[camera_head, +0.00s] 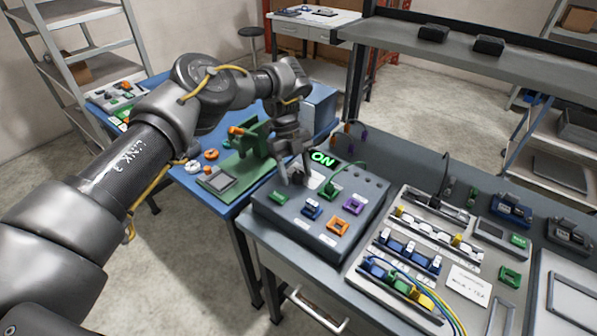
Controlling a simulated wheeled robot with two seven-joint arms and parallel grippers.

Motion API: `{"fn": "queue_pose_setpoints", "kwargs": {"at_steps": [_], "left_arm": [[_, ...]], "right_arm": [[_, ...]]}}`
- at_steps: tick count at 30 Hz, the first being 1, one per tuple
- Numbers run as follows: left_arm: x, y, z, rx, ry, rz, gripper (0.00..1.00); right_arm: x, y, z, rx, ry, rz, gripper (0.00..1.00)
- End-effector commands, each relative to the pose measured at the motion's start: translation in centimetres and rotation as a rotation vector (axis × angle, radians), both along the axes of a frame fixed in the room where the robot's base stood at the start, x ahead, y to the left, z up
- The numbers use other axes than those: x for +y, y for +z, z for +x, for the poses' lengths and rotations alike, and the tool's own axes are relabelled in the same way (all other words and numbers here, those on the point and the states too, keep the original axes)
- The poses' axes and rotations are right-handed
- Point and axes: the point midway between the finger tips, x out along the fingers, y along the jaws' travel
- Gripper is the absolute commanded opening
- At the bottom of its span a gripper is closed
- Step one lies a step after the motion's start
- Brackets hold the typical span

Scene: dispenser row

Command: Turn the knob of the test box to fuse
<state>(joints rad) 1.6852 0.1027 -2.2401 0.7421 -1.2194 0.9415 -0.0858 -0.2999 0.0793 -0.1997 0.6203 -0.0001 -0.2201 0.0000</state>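The test box (268,213) is a dark grey box at the near left end of the grey bench. Its display (323,158) shows a green "ON". Its sloped top carries green, blue, orange and purple sockets, and a green plug (330,190) with a cable. My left gripper (296,174) points down at the box's upper left part, beside a white label. Its two fingers stand apart around a dark shape, probably the knob. The knob's pointer and setting are hidden, and I cannot tell whether the fingers touch it. My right gripper is out of view.
A panel of fuses, sockets and wires (405,250) lies right of the box. A blue table (226,203) with a green fixture (252,138) stands behind left. A shelf (440,50) runs above the bench's back. The bench's drawer handle (318,310) sticks out in front.

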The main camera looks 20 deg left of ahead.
Motion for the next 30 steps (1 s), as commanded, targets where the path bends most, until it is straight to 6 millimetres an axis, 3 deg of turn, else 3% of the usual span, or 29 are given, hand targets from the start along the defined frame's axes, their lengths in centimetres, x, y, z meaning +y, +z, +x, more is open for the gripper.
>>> {"fn": "queue_pose_setpoints", "kwargs": {"at_steps": [7, 11, 19, 22, 30], "left_arm": [[-0.1, 0.3, 0.1, -0.001, -0.002, -0.001, 0.55], [0.2, 1.5, 0.6, -0.005, -0.005, 0.001, 0.55], [2.1, 7.5, 2.1, -0.007, -0.004, 0.003, 0.55], [2.4, 9.2, 2.1, 0.002, -0.001, -0.002, 0.55], [2.8, 10.1, 2.5, 0.001, -0.002, -0.002, 0.55]], "right_arm": [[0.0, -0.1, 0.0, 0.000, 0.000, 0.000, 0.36], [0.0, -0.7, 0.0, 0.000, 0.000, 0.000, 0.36], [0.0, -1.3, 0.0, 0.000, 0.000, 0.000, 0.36], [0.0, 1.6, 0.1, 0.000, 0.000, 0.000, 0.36], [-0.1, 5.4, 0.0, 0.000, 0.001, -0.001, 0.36]]}}
